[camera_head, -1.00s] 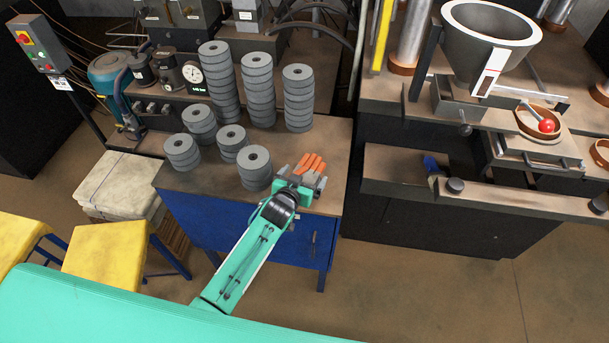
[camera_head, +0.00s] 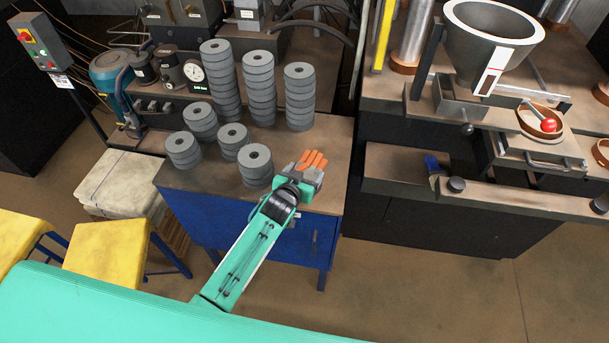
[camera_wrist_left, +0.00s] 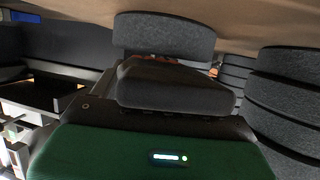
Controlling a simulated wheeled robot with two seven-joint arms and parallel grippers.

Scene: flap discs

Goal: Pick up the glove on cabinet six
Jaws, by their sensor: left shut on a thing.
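The orange glove (camera_head: 313,161) is at the front right of the blue cabinet's brown top (camera_head: 335,160). My left gripper (camera_head: 307,173) is shut on the glove, with the orange fingers sticking out beyond the jaws. In the left wrist view a dark gripper part (camera_wrist_left: 175,85) fills the middle, and only a small reddish-brown strip of the glove (camera_wrist_left: 155,60) shows behind it. Whether the glove touches the cabinet top is hard to tell. My right gripper is not in view.
Several stacks of grey flap discs (camera_head: 255,163) stand left of and behind the gripper. A dark bench (camera_head: 400,165) with a hopper (camera_head: 490,45) stands to the right. Yellow stools (camera_head: 105,250) are at the lower left.

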